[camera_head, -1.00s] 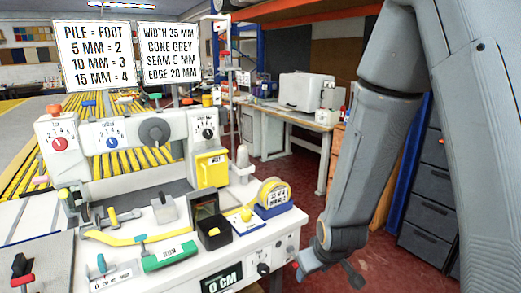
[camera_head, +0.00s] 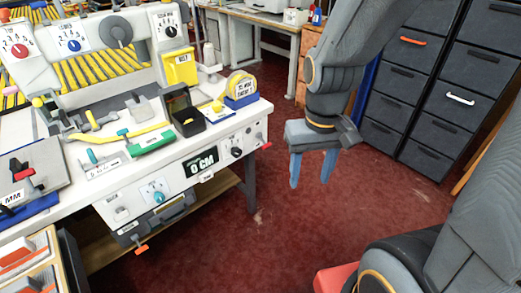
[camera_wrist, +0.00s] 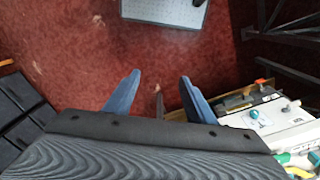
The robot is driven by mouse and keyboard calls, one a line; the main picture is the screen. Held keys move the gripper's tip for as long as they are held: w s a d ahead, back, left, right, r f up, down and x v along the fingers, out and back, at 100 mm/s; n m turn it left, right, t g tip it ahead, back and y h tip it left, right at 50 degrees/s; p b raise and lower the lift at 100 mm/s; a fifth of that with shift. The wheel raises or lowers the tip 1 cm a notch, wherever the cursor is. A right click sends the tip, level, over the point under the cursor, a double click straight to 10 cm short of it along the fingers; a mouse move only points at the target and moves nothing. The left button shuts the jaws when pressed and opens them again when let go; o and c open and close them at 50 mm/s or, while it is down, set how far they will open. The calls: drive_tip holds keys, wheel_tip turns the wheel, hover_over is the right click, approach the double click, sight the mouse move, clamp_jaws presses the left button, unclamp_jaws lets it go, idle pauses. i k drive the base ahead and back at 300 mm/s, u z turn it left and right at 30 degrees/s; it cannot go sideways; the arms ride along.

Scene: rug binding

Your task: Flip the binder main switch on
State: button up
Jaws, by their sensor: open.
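The binder (camera_head: 95,75) is a white machine on a white bench at the left in the head view. The bench's front panel (camera_head: 195,175) carries a "0 CM" display (camera_head: 201,163), a black knob (camera_head: 236,152) and a teal-handled dial (camera_head: 157,194). A small white plate with a lever (camera_head: 120,213) is left of the dial. I cannot tell which of these is the main switch; labels are too small to read. My gripper (camera_head: 311,182) hangs right of the bench, blue fingers pointing down, open and empty. Its fingers also show in the wrist view (camera_wrist: 160,78).
Dark drawer cabinets (camera_head: 415,105) stand at the right. A red clamp-like handle (camera_head: 265,146) sticks out at the bench's right end. An orange-handled part (camera_head: 140,249) hangs below its front. Red floor (camera_head: 265,240) lies open between bench and cabinets.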

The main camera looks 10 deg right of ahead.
sight(266, 145)
drive_tip(key=k, duration=0.2)
drive_tip(key=z, duration=1.95)
drive_tip(key=i, duration=3.05)
drive_tip(key=u, duration=3.1)
